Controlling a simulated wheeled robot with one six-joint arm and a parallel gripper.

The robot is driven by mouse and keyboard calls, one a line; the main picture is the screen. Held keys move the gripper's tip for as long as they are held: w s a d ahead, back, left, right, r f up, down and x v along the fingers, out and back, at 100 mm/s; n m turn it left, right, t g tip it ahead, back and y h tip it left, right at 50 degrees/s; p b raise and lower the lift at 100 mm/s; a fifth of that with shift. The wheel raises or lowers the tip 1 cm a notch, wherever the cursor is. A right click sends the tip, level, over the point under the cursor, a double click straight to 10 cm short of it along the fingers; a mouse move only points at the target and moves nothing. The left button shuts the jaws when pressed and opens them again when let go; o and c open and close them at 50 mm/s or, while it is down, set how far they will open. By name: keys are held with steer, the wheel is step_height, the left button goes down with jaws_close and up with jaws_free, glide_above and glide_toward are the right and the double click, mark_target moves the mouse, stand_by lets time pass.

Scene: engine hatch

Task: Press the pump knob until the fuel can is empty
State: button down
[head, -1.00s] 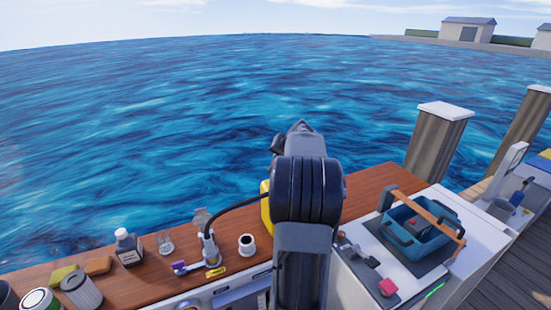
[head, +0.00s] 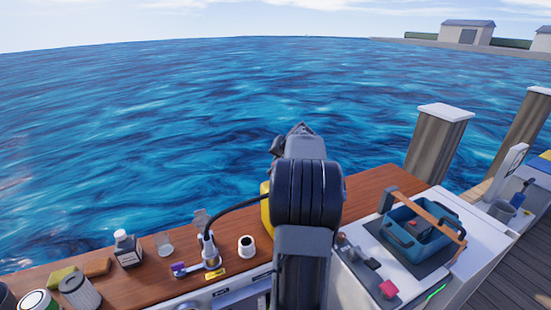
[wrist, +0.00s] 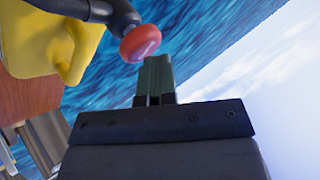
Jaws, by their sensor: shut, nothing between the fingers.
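The yellow fuel can (head: 265,212) stands on the wooden deck, mostly hidden behind my arm in the head view. In the wrist view the can (wrist: 78,45) is at the upper left. The red pump knob (wrist: 140,43) sits at the end of a dark pump arm (wrist: 105,10) in the wrist view. My gripper (wrist: 155,58) is shut and empty, its fingertips close beside the knob; I cannot tell whether they touch it. In the head view the knob and fingertips are hidden by my arm. The fuel level inside the can cannot be seen.
A black hose (head: 236,204) runs from the can's side to a metal fitting (head: 210,250). A blue toolbox (head: 420,235) is at right. Open water lies beyond the deck.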

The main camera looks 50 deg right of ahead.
steer(key=shift+r+p, duration=1.2)
steer(key=shift+r, duration=0.7)
steer(key=shift+r, duration=0.15)
step_height(320, 180, up, 5)
steer(key=p, duration=0.3)
